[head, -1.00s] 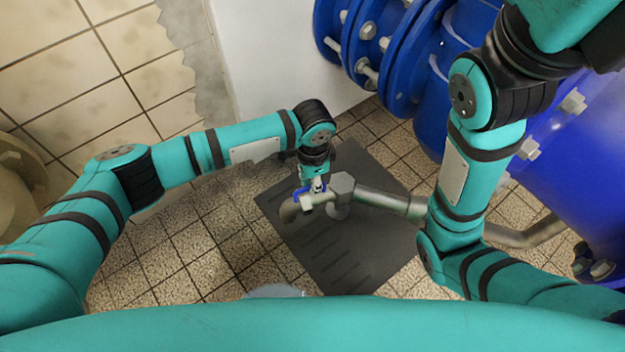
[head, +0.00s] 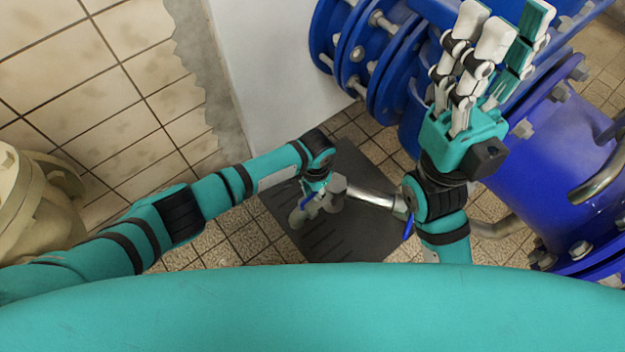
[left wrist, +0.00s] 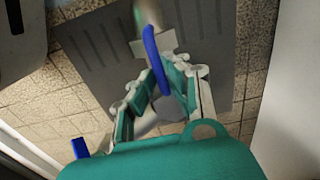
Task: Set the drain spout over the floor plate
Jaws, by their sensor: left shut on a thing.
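The drain spout (head: 298,217) is a grey metal bent pipe with a blue lever (head: 308,202). Its bent end is above the left part of the dark slotted floor plate (head: 345,240). My left gripper (head: 313,196) is on the spout near the lever. In the left wrist view its fingers (left wrist: 160,95) close around the fitting, with the blue lever (left wrist: 154,55) running between them; the exact contact is partly hidden. The floor plate also shows there (left wrist: 95,50). My right gripper (head: 500,25) is raised at upper right, open and empty, fingers pointing up.
A metal pipe (head: 375,201) runs right from the spout, with a second blue lever (head: 409,226) near my right arm. Large blue flanged pipes (head: 545,150) fill the right side. A white block (head: 265,70) stands behind. Tiled floor (head: 230,235) lies open left of the plate.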

